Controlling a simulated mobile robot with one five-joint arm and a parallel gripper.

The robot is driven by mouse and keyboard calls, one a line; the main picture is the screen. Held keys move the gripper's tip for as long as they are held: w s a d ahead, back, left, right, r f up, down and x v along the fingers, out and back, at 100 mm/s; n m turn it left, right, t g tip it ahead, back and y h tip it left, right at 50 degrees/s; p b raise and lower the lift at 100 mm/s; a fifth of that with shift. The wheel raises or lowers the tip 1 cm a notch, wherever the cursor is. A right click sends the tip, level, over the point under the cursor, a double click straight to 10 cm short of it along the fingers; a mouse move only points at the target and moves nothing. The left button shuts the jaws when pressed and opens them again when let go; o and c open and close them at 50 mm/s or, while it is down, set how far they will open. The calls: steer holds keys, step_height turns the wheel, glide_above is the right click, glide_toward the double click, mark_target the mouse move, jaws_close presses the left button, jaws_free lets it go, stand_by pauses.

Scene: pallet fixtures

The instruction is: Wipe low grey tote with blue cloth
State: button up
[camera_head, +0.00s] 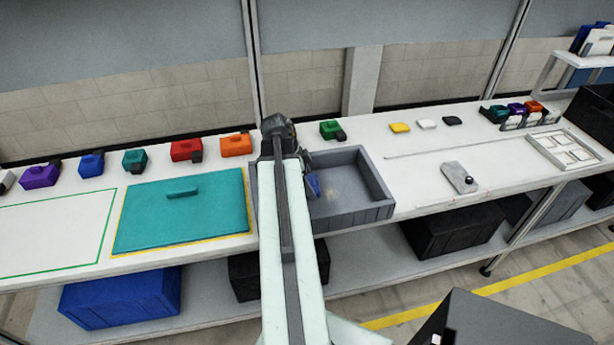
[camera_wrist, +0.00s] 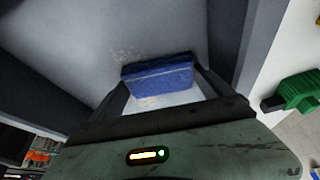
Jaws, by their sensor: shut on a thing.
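The low grey tote (camera_head: 362,212) sits on the white bench in the head view, partly hidden behind my arm. A faint pale brownish smudge shows on its floor. In the wrist view the tote's grey floor (camera_wrist: 60,45) and walls surround my gripper, with light marks on the floor by the cloth. My gripper (camera_wrist: 158,82) is shut on the blue cloth (camera_wrist: 160,75), which looks like a folded pad. The cloth (camera_head: 313,185) also shows inside the tote in the head view, just right of my arm. I cannot tell whether it touches the floor.
A teal lid (camera_head: 215,215) with a handle lies left of the tote. A green block (camera_head: 331,129) stands behind the tote, and red (camera_head: 187,149) and orange (camera_head: 236,145) blocks stand to the left. A grey plate (camera_head: 458,175) with a black knob lies right. The bench between is clear.

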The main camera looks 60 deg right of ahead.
steer(key=shift+s+a, duration=0.4)
steer(key=shift+a, duration=0.1)
steer(key=shift+d+r, duration=0.1)
steer(key=shift+r, duration=0.05)
step_height(320, 180, up, 6)
steer(key=p, duration=0.6)
step_height(320, 180, up, 3)
steer(key=p, duration=0.3)
